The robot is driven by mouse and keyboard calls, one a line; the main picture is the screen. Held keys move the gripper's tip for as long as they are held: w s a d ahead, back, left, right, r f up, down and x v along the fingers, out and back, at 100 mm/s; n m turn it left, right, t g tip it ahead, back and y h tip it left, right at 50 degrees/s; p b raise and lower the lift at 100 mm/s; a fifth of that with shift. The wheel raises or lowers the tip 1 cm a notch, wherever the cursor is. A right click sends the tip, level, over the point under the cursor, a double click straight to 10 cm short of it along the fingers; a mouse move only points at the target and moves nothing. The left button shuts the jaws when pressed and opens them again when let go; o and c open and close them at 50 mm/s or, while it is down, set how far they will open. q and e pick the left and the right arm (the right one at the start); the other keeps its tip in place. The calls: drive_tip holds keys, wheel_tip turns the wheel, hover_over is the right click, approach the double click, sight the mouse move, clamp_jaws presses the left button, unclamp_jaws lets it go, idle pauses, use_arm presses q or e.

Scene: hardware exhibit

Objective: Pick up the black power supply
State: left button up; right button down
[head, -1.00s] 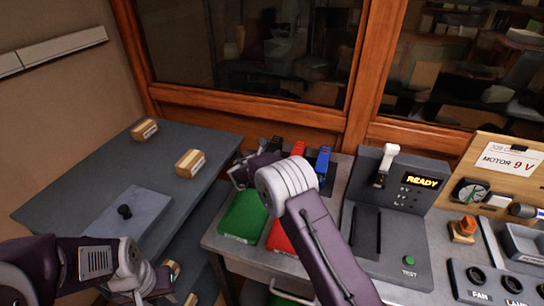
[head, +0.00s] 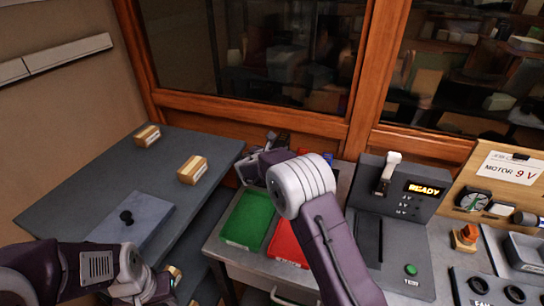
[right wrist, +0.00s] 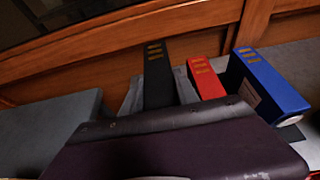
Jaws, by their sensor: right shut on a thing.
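The black power supply (right wrist: 156,76) stands upright between the grey fingers of my right gripper (right wrist: 158,92) in the right wrist view. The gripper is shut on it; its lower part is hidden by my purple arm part. In the head view my right gripper (head: 262,158) is at the back of the bench, mostly behind my wrist, with the dark top of the supply (head: 278,140) just above it. A red block (right wrist: 205,79) and a blue block (right wrist: 264,86) stand to its right. My left gripper (head: 155,288) is low at the left, its fingers not clear.
Green (head: 246,219) and red (head: 286,243) trays lie in front of the blocks. A tester (head: 395,232) reading READY stands to the right. A dark side table (head: 85,185) with wooden blocks is at the left. A wood-framed window rises behind the bench.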

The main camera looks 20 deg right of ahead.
drive_tip(key=s+d+r, duration=0.5)
drive_tip(key=d+r, duration=0.1)
drive_tip(key=d, duration=0.2)
drive_tip(key=shift+s+b, duration=0.2)
drive_tip(key=shift+b, duration=0.1)
